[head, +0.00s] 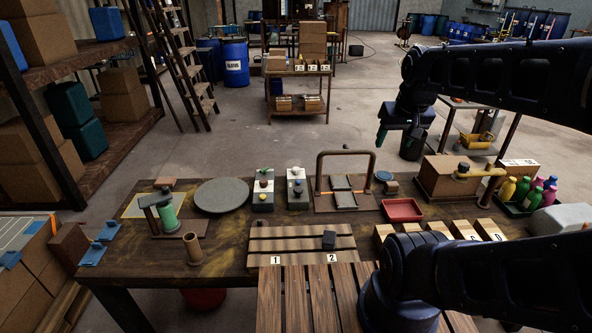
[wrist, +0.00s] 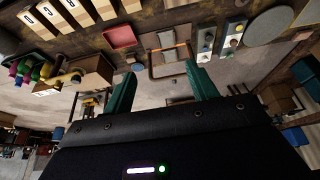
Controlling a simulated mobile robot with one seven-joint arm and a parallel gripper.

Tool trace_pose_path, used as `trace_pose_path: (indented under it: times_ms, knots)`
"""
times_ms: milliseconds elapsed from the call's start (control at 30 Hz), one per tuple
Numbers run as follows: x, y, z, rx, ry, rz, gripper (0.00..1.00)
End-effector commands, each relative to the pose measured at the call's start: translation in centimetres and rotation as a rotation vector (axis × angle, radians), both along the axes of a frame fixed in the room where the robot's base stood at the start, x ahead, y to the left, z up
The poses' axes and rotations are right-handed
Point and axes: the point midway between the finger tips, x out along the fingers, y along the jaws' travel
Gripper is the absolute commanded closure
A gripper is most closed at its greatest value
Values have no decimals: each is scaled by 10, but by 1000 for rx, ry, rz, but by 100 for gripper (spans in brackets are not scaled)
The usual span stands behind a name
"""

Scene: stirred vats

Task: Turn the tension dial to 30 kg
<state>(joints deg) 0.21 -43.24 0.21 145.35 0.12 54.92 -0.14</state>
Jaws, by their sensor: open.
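No scale marked in kg is readable, so I cannot tell for sure which part is the tension dial. Two small grey boxes with knobs stand at the back of the workbench, a left one (head: 263,200) and a right one (head: 297,200). Both also show in the wrist view, the right one (wrist: 207,50) and the left one (wrist: 229,44). A brown block (head: 434,185) at the back right carries a round knob and a copper-coloured arm. My gripper (wrist: 160,72) is open and empty, in the air beyond the bench's back edge, apart from all of these.
A hooped frame (head: 346,153) stands right of the grey boxes, with a red tray (head: 402,211) beside it. A round grey plate (head: 221,197) and a green cylinder (head: 167,217) are at left. Coloured bottles (head: 523,190) stand far right.

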Motion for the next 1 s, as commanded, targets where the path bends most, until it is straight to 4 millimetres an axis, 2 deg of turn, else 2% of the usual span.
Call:
trace_pose_path:
  times_ms: [167, 267, 633, 1000]
  knots:
    - [8, 1, 3, -3, 7, 17, 44]
    - [24, 4, 7, -10, 21, 48, 44]
    - [115, 22, 17, -44, 86, 218, 44]
    - [211, 49, 2, -79, 148, 390, 44]
